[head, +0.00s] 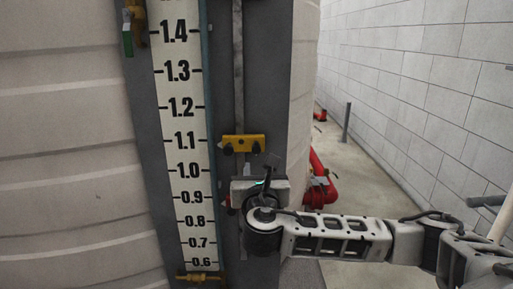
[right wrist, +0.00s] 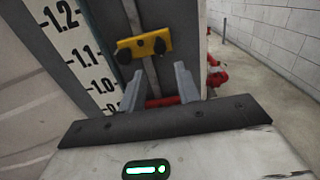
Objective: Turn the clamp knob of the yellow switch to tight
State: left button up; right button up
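The yellow switch (head: 243,144) is a small yellow block on a thin vertical rod beside the level scale, near the 1.1 mark. It has two dark knobs, a left knob (head: 228,149) and a right knob (head: 257,147). The switch also shows in the right wrist view (right wrist: 144,47), beyond the fingertips. My right gripper (right wrist: 158,78) is open, with its two fingers apart and nothing between them. In the head view my right gripper (head: 262,172) is just below the switch, apart from it, its fingers mostly hidden. My left gripper is out of view.
The white scale board (head: 184,130) runs up the grey panel left of the switch. A ribbed tank (head: 65,150) fills the left. Red pipes (head: 322,180) stand behind on the floor. A block wall (head: 420,85) is at right, with open floor between.

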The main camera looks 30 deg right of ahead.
aim_at(256, 149)
jog(key=p+x, duration=0.1)
jog(key=x, duration=1)
jog(key=shift+w+d, duration=0.1)
jog(key=shift+w, duration=0.25)
jog(key=shift+c, duration=0.3)
grip_shut()
